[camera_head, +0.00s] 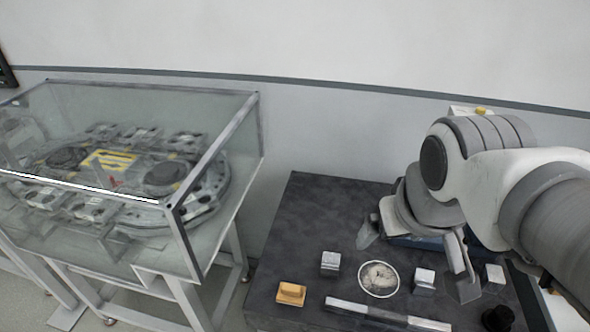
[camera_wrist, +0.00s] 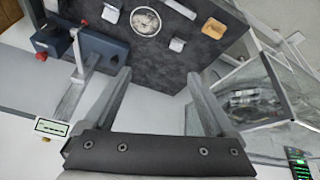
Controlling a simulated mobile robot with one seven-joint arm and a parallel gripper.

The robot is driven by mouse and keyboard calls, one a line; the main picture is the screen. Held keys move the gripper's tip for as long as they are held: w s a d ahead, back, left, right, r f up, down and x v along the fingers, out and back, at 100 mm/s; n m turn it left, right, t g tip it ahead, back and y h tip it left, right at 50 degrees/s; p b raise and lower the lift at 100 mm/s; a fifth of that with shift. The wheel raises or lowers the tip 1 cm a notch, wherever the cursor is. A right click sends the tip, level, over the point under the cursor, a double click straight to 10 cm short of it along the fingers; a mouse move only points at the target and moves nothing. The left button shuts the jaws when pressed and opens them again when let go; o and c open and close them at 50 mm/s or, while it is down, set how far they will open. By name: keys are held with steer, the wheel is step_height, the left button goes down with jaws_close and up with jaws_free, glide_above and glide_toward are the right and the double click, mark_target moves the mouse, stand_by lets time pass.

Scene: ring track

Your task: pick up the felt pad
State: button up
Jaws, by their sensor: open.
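I cannot tell for sure which piece is the felt pad. One candidate is a round, mottled grey disc with a white rim (camera_head: 378,279), flat on the dark table; it also shows at the top of the wrist view (camera_wrist: 146,21). Another is a small orange-tan block (camera_head: 291,293) at the table's front left, at the upper right of the wrist view (camera_wrist: 214,28). My gripper (camera_head: 418,264) is above the table's right half. In the wrist view its two fingers (camera_wrist: 157,80) are wide apart with nothing between them.
Small grey-white blocks (camera_head: 330,262), (camera_head: 424,279) stand beside the disc. A long metal bar (camera_head: 385,314) lies along the front of the dark table (camera_head: 318,215). A blue vise-like device (camera_wrist: 103,47) stands at the table's edge. A glass-cased ring track (camera_head: 215,150) stands left.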

steer(key=w+a+f+n+g+p, duration=0.3)
steer(key=w+a+n+p, duration=0.1)
steer(key=w+a+n, duration=0.25)
steer(key=n+g+p, duration=0.2)
steer(key=n+p, duration=0.2)
steer(key=n, duration=0.4)
glide_above(292, 287)
step_height(292, 287, down, 7)
step_height(292, 287, down, 11)
steer(key=b, duration=0.2)
steer(key=shift+a+f+b, duration=0.1)
steer(key=shift+f+b, duration=0.1)
steer(key=shift+b, duration=0.1)
steer(key=shift+f+b, duration=0.3)
steer(key=shift+f, duration=2.6)
jaws_close()
